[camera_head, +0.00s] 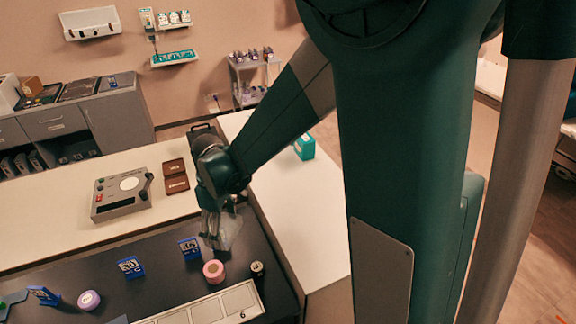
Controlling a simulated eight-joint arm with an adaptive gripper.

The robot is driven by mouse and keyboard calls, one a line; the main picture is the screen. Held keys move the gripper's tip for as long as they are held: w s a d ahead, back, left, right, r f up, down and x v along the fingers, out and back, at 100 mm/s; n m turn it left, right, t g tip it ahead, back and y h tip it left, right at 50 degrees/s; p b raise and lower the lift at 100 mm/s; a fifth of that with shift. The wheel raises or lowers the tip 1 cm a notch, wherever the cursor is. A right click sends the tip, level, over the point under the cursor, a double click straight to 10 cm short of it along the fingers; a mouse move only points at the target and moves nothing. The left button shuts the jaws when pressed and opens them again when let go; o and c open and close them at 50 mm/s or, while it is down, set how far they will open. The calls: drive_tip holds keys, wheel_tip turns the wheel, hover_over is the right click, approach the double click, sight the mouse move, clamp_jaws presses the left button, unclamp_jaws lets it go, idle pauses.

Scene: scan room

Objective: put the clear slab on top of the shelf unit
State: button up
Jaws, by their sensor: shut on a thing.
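My gripper (220,212) is over the back right part of the dark tabletop, pointing down. It is shut on a clear slab (232,232), a pale see-through piece below the fingers. My arm and the fingers partly hide the slab, and I cannot tell whether it touches the tabletop. A small grey shelf unit (236,88) with several small items on its top stands against the back wall, behind my gripper and well apart from it.
Blue number stands (131,266), a pink roll (214,271) and a dark small cylinder (257,269) are near my gripper. A teal box (304,147) stands on the right counter.

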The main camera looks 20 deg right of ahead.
drive_tip(key=s+d+r+m, duration=0.1)
drive_tip(key=s+d+m, duration=0.2)
drive_tip(key=d, duration=0.9)
drive_tip(key=s+d+r+m, duration=0.2)
drive_tip(key=s+d+m, duration=0.1)
drive_tip(key=d, duration=0.9)
drive_tip(key=s+d+r+m, duration=0.2)
drive_tip(key=s+d+m, duration=0.2)
drive_tip(key=d, duration=0.8)
drive_tip(key=shift+s+r+t+p, duration=0.15)
drive_tip(key=shift+s+t+p, duration=0.15)
drive_tip(key=shift+s+p, duration=0.2)
hover_over(335, 230)
drive_tip(key=shift+f+b, duration=0.45)
drive_tip(key=shift+f, duration=2.45)
drive_tip(key=shift+f, duration=0.1)
drive_tip(key=shift+f+b, duration=0.3)
drive_tip(key=shift+f, duration=1.7)
drive_tip(key=shift+f, duration=0.1)
